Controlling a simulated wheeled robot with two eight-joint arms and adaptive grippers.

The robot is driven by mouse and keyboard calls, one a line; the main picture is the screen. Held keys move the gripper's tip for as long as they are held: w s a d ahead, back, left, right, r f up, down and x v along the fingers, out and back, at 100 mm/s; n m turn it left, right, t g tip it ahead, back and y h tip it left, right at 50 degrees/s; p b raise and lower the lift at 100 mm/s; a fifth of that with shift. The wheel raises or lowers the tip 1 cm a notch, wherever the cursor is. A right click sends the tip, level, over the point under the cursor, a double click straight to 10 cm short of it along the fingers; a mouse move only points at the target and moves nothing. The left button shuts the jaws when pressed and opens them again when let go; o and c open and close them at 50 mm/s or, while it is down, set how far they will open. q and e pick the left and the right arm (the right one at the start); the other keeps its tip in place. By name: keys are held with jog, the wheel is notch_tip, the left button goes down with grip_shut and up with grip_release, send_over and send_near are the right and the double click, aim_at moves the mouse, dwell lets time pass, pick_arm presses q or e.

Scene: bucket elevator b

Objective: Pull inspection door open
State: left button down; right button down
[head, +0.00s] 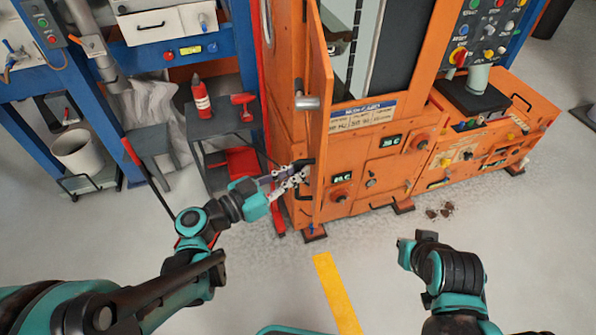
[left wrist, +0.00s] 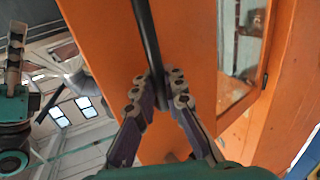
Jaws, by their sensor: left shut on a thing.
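The orange inspection door (head: 321,90) stands swung out from the orange bucket elevator housing (head: 290,70) in the head view, seen nearly edge-on. In the left wrist view its orange panel (left wrist: 105,45) fills the middle. A dark bar handle (left wrist: 147,35) runs down the panel. My left gripper (head: 303,172) is at the lower part of the door, by the handle. In the left wrist view its fingers (left wrist: 157,88) close around the bar from both sides. My right arm shows at the lower right of the head view; its fingers do not show.
A grey cart (head: 225,125) with a red bottle (head: 201,98) stands left of the housing. Orange control boxes (head: 380,175) are to the right. The floor in front, with a yellow stripe (head: 337,290), is mostly clear. Brown debris (head: 438,211) lies near the machine.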

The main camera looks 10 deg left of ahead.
pick_arm(q)
jog(key=shift+a, duration=0.35)
jog(key=c, duration=1.6)
grip_release()
jog(key=v, duration=1.2)
jog(key=shift+d, duration=0.1)
